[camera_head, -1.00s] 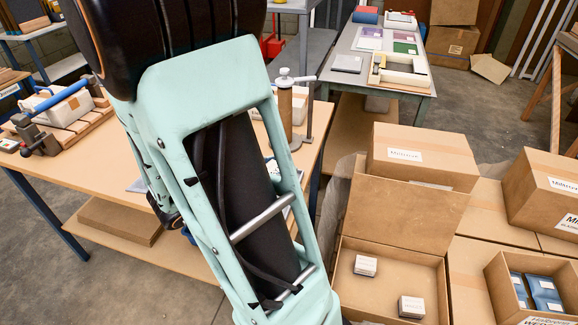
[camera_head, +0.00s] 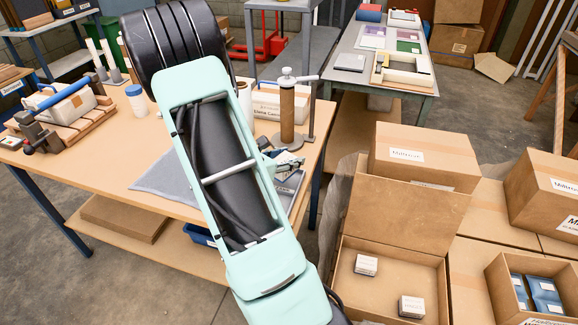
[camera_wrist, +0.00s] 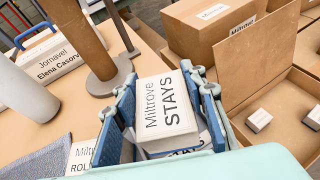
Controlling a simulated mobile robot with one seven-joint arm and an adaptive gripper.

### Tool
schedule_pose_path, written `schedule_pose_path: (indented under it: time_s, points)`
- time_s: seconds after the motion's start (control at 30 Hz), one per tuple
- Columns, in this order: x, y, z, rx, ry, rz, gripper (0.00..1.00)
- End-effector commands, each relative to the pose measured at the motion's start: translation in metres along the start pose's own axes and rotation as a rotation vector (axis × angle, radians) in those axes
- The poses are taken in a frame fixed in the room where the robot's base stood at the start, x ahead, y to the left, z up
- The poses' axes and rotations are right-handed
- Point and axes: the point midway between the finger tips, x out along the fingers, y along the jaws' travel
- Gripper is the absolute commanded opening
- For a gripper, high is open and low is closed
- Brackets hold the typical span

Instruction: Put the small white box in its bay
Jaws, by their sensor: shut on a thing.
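In the wrist view my gripper (camera_wrist: 162,118) is shut on a small white box (camera_wrist: 165,103) printed "Miltrove STAYS", with blue fingers on both sides of it. Beneath the box a white surface (camera_wrist: 188,148) with part of the same lettering shows; I cannot tell whether the box touches it. To its left is a white label (camera_wrist: 84,156) reading "Miltrove ROLL", partly cut off. In the head view my gripper (camera_head: 287,166) is partly hidden by my arm, over the right part of the wooden bench (camera_head: 115,165).
A brown cylinder on a round base (camera_head: 287,112) stands just behind my gripper. A white carton (camera_wrist: 45,62) with a blue handle is beyond it. A grey cloth (camera_head: 165,178) lies left. An open cardboard box (camera_head: 385,280) with two small white boxes stands right of the bench.

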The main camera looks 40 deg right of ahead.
Motion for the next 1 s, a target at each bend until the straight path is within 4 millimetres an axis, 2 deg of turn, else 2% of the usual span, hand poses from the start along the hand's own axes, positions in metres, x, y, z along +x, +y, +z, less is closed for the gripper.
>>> schedule_pose_path:
  time_s: [0.17,0.43,0.87,0.9,1.0]
  points:
    - [0.009,0.004,-0.005,0.000,-0.001,-0.001,0.06]
    - [0.023,0.005,-0.033,-0.001,-0.002,-0.002,0.06]
    - [0.025,0.006,-0.039,0.001,-0.002,0.000,0.06]
    - [0.024,0.005,-0.038,0.000,-0.001,0.000,0.42]
    - [0.024,0.005,-0.038,0.000,0.000,0.000,0.53]
